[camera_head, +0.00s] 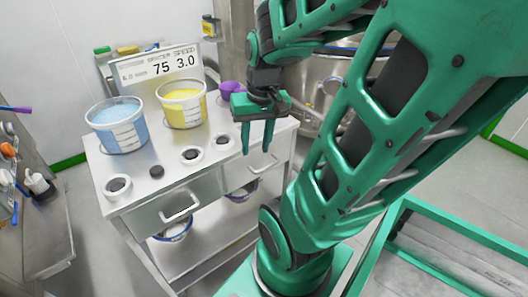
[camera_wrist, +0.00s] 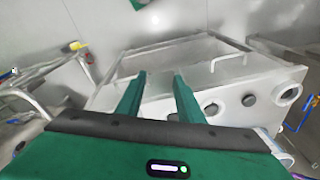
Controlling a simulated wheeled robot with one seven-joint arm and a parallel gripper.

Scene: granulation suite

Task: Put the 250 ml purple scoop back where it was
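My gripper (camera_head: 257,136) hangs fingers-down over the right part of the steel cart's top. Its two green fingers are apart with nothing between them; the wrist view also shows them open and empty (camera_wrist: 160,80). A rounded purple object (camera_head: 231,90) shows just behind my gripper at the cart's back edge, partly covered by it; I cannot tell whether it is the 250 ml scoop. A purple handle-like piece (camera_head: 15,109) sticks in at the left edge, by the side rack. No size marking is readable on either.
The steel cart (camera_head: 165,200) carries a tub of blue material (camera_head: 117,125), a tub of yellow material (camera_head: 183,104), several small round pieces and a display (camera_head: 160,66) reading 75 and 3.0. A side bench (camera_head: 50,232) stands left. A steel vessel (camera_head: 325,75) is behind my arm.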

